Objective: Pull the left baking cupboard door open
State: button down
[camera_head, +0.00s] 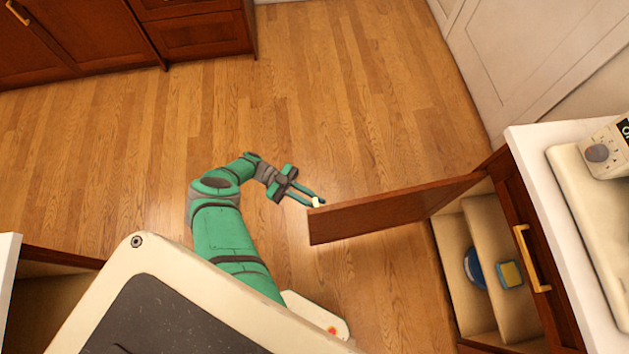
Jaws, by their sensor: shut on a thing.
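The left baking cupboard door (390,210) is a brown wooden panel, swung wide open and standing out from the cupboard over the floor. My gripper (317,200) is at the free end of this door, at its upper corner in the picture. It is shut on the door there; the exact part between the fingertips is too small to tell. The door's handle cannot be made out. The open cupboard (450,245) shows pale shelves inside.
A blue round item (474,268) and a yellow-and-blue item (510,274) are in the cupboard. A neighbouring wooden front has a brass handle (532,258) under the white counter (540,150). Wooden cabinets (90,40) stand at upper left. The wooden floor (340,100) between is clear.

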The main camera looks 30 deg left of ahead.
jog(key=c, duration=1.8)
grip_release()
jog(key=shift+w+d+r, duration=0.3)
jog(key=shift+o, duration=0.2)
jog(key=shift+a, duration=0.1)
jog(key=shift+s+a, duration=0.1)
jog(key=shift+a, duration=0.1)
jog(key=shift+s+f, duration=0.1)
